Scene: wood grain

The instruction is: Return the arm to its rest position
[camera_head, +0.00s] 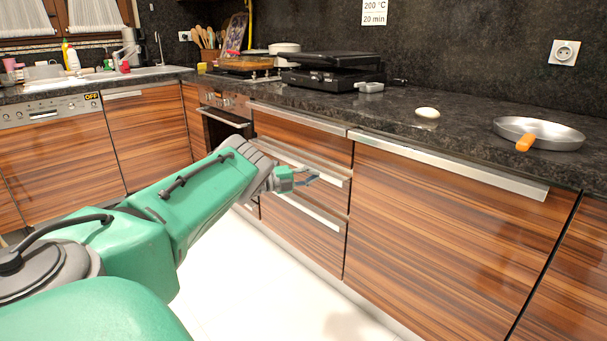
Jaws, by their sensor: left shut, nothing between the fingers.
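My left arm is green and grey and reaches in from the lower left of the head view. My left gripper (307,178) is at its end, shut and empty, in front of the wood-grain drawers (300,160) below the counter. One drawer front behind the gripper seems to stand out a little. Whether the fingers touch it, I cannot tell. My right gripper is not in view.
A dark counter (460,130) runs along the back and right. On it are a pan (560,136) with an orange handle, a white egg-shaped thing (427,113) and a black grill (333,74). The pale floor (270,290) below my arm is clear.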

